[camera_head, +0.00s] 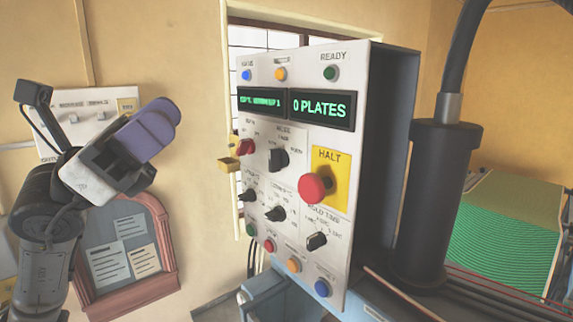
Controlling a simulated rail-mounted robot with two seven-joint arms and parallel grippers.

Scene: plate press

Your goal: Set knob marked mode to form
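A white control panel (293,90) stands upright in the middle of the view. Its upper middle black knob (278,158) sits under a small label that seems to read MODE. The small position words around it are too blurred to read surely, so I cannot tell its setting. My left gripper (158,122), with purple fingers, is in the air to the left of the panel, apart from every knob. The fingers overlap in this view, so their gap cannot be judged. My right gripper is not in view.
A red HALT button (315,187) sticks out right of the knob. A red knob (245,147) and other black knobs are close by. A yellow padlock-like piece (229,165) juts from the panel's left edge. A dark cylinder (432,205) stands at the right.

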